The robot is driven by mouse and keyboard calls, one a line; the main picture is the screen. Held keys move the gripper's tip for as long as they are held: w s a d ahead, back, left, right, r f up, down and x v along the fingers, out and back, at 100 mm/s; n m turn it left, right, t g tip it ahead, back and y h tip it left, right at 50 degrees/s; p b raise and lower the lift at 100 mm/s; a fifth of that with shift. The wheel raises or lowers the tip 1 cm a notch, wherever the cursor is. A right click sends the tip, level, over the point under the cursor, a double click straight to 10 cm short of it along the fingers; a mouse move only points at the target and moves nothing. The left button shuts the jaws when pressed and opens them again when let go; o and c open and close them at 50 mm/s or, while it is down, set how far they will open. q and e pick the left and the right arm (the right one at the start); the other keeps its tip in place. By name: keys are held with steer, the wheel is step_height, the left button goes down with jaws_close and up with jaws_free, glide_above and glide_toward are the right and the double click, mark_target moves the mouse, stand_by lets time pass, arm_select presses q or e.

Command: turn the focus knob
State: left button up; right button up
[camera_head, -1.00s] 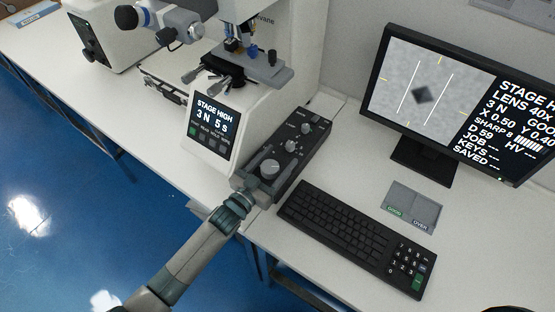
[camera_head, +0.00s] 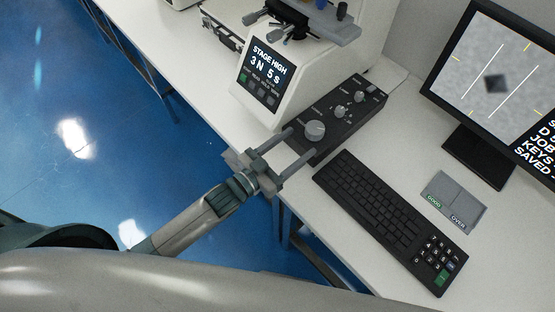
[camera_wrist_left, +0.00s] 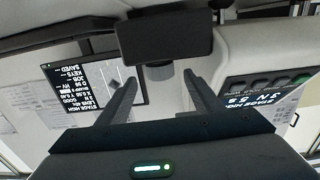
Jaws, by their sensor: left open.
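A black control box (camera_head: 335,118) stands on the white table in front of the tester. It bears a large grey round knob (camera_head: 315,130), nearest me, and smaller knobs (camera_head: 341,111) behind it. I take the large one for the focus knob; its label is too small to read. My left gripper (camera_head: 301,144) is open at the box's near end, with its two fingers pointing toward the large knob. In the left wrist view the knob (camera_wrist_left: 160,72) shows between the spread fingers (camera_wrist_left: 160,84), which hold nothing. My right gripper is out of view.
The tester's screen (camera_head: 263,69) reads "STAGE HIGH 3 N 5 s". A black keyboard (camera_head: 375,205) lies close right of the box, with a grey pad (camera_head: 454,201) beyond it. A monitor (camera_head: 497,80) shows a dark diamond mark between two white lines.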

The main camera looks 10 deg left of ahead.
arm_select(q)
steer(key=b+v, duration=0.1)
steer(key=v, duration=0.5)
stand_by(2.3)
